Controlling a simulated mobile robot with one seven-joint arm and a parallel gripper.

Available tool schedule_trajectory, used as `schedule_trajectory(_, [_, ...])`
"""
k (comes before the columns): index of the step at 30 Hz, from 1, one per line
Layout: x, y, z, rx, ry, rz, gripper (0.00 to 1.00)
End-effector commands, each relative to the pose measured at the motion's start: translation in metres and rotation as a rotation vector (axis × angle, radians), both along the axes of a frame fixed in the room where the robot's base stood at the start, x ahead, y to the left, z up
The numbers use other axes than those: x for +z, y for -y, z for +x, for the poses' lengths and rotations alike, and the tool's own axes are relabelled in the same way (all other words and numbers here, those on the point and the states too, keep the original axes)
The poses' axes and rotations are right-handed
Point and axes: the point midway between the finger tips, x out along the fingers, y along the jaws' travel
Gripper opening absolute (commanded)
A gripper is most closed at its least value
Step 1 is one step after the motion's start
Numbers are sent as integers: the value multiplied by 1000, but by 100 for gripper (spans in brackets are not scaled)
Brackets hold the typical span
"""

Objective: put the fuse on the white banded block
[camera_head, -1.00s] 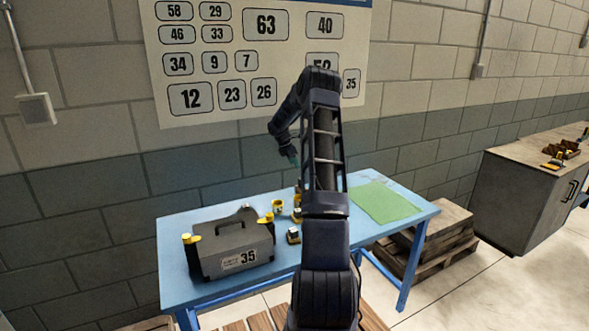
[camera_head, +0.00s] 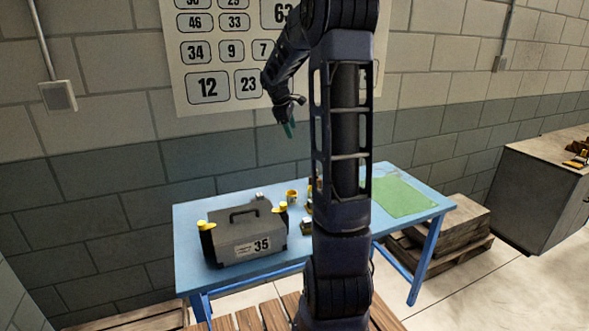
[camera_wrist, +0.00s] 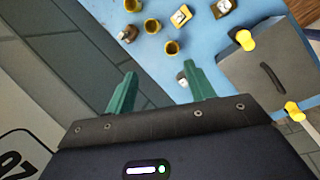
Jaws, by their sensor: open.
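My gripper (camera_head: 288,131) is open and empty, its green fingers above the back of the blue table (camera_head: 190,235); the fingers also show in the wrist view (camera_wrist: 160,72). A small grey-white piece (camera_wrist: 181,78) lies on the table, partly behind the right finger. It seems to be the small grey piece (camera_head: 259,196) behind the case. I cannot tell which piece is the fuse or the white banded block.
A dark case marked 35 (camera_head: 245,236) with yellow-topped posts fills the table's left front. Yellow cups (camera_wrist: 172,47) stand near the blocks. A green mat (camera_head: 402,196) lies clear at the right. The wall is close behind the table.

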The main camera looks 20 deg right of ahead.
Motion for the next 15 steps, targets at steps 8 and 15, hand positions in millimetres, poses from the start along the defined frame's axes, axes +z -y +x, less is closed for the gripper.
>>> schedule_trajectory(8, [35, -42, -83, -185, 123, 76, 54])
schedule_trajectory(15, [48, -71, -155, -349, 221, 166, 54])
